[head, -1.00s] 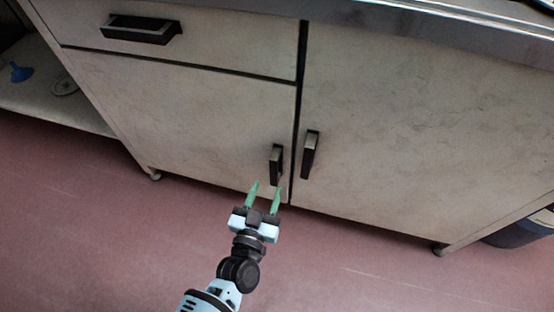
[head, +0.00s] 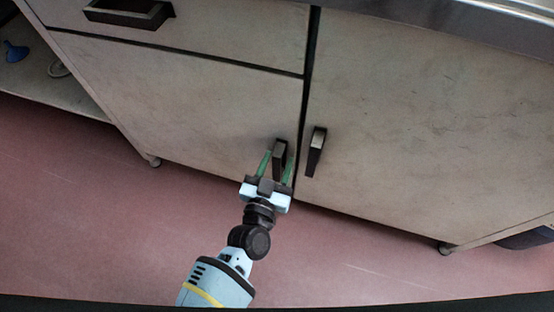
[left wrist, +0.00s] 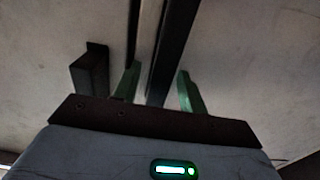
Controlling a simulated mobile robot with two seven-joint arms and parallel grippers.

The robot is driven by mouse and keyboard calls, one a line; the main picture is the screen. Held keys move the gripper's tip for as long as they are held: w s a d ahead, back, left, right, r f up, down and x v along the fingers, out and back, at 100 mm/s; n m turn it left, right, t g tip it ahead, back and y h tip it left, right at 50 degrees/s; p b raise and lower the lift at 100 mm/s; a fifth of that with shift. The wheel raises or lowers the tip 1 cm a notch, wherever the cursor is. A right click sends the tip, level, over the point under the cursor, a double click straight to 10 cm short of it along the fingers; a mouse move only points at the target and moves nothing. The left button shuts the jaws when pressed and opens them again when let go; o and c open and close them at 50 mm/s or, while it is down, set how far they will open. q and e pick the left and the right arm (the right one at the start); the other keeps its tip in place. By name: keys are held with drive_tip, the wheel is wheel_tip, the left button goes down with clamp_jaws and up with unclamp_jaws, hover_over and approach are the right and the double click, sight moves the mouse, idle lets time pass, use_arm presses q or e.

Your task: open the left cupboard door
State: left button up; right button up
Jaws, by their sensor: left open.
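The left cupboard door (head: 190,110) is pale, mottled and shut, below a drawer. Its dark upright handle (head: 279,158) is near the door's right edge. My left gripper (head: 276,165) is open, its green fingers on either side of this handle. In the left wrist view, the handle (left wrist: 174,50) runs as a dark bar between the open fingers (left wrist: 158,84). I cannot tell whether either finger touches it. My right gripper is in neither view.
The right cupboard door (head: 430,130) is shut, with its own dark handle (head: 316,150) close by. A drawer handle (head: 128,12) is at the upper left. A shelf at the left holds a blue funnel-like thing (head: 15,52). The reddish floor (head: 120,220) in front is clear.

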use_arm(q)
drive_tip(key=shift+c, duration=1.3)
clamp_jaws()
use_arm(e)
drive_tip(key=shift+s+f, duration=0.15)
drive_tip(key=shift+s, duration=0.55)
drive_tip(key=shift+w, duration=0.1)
